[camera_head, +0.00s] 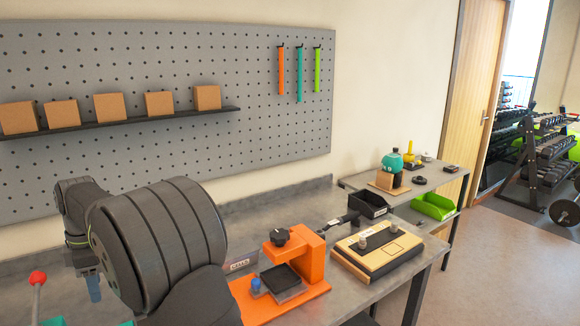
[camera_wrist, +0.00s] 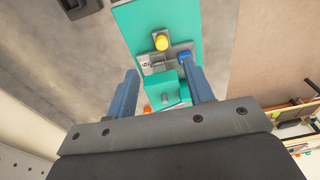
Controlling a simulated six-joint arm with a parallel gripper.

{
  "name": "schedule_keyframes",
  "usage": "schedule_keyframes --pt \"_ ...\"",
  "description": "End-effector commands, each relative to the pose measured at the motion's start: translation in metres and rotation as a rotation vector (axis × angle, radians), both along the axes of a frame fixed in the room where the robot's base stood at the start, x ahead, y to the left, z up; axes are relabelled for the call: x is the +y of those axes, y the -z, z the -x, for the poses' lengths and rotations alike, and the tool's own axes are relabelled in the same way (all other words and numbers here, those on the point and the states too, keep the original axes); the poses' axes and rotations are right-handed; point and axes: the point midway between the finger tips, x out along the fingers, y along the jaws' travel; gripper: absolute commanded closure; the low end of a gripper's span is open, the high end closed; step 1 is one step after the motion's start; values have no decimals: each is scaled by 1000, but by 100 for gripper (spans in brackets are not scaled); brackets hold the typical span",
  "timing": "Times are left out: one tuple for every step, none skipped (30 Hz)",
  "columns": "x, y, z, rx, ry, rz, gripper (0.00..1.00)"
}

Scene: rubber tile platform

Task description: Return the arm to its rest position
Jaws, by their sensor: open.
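My gripper (camera_wrist: 163,78) is open, with its two blue fingers apart in the wrist view and nothing held between them. In the head view one blue finger of my gripper (camera_head: 94,288) shows at the lower left, pointing down, partly hidden by my arm. A teal fixture (camera_wrist: 138,28) lies beyond the fingers in the wrist view. It carries a yellow knob (camera_wrist: 161,42) and a blue piece (camera_wrist: 184,56) close to the right finger. Whether the fingers touch the fixture I cannot tell.
A red-knobbed lever (camera_head: 38,279) stands at the lower left. Right of my arm are an orange press (camera_head: 313,262), a wooden box (camera_head: 350,270) and a black bin (camera_head: 367,205). A pegboard (camera_head: 200,60) with a shelf (camera_head: 160,117) of cardboard boxes stands behind.

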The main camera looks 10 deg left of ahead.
Motion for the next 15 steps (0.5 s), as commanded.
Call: schedule_keyframes --pt "5 -1 5 -20 -4 14 52" --pt "6 -1 6 -33 -1 22 52" --pt "9 -3 8 -47 0 31 52" --pt "10 -3 10 -58 2 36 52" --pt "12 -4 11 -67 4 42 52" --pt "13 -4 12 -76 5 49 52" --pt "14 -5 13 -84 7 53 52" --pt "12 -1 12 -81 9 53 52" --pt "12 1 12 -81 9 52 52" --pt "12 2 11 -81 9 51 52" --pt "13 3 11 -81 9 51 52" --pt "13 3 11 -80 9 50 52" --pt "13 4 11 -80 9 50 52" --pt "13 4 11 -80 8 50 52" --pt "13 4 11 -80 8 50 52"
